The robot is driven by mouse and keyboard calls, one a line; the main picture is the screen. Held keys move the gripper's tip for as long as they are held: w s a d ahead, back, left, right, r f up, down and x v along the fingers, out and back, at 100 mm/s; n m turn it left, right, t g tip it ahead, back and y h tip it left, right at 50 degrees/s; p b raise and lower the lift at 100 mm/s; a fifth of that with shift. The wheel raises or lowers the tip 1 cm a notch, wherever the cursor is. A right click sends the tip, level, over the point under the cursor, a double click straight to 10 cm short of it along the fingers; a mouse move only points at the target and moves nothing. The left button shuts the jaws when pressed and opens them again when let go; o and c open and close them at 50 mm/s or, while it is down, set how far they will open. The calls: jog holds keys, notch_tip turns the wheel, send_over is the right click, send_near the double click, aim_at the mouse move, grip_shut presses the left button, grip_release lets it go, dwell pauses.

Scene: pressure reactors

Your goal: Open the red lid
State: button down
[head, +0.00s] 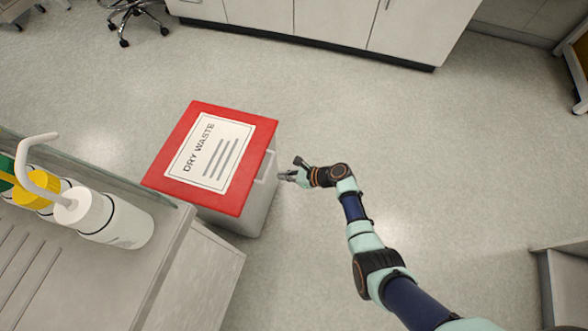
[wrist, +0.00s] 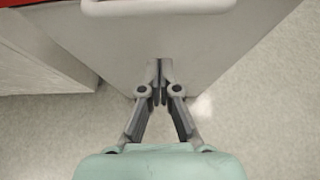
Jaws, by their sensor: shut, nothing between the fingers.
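The red lid (head: 258,128) lies flat and closed on a grey bin (head: 262,205) in the head view. A white label reading DRY WASTE (head: 210,152) covers much of the lid. In the wrist view a strip of the red lid (wrist: 20,3) shows at the top left corner, above the bin's pale side wall (wrist: 110,45). My gripper (head: 281,176) is beside the bin's right side, close to a pale handle-like frame on that wall. In the wrist view my gripper (wrist: 159,68) is shut and empty, below that frame (wrist: 160,8). Whether the fingertips touch the wall is unclear.
A bench (head: 160,270) with a glass edge stands left of the bin, holding a white wash bottle (head: 110,218) and a yellow-capped bottle (head: 38,188). White cabinets (head: 330,22) line the back. Open floor (head: 420,150) lies to the bin's right.

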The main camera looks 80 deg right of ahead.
jog(key=shift+w+d+r+b, duration=0.1)
jog(key=shift+w+r+b, duration=0.15)
jog(key=shift+w+r, duration=0.5)
jog(key=shift+w+d+r+b, duration=0.1)
jog(key=shift+w+r+b, duration=0.1)
jog(key=shift+w+r, duration=0.5)
jog(key=shift+w+f, duration=0.1)
jog(key=shift+f, duration=0.05)
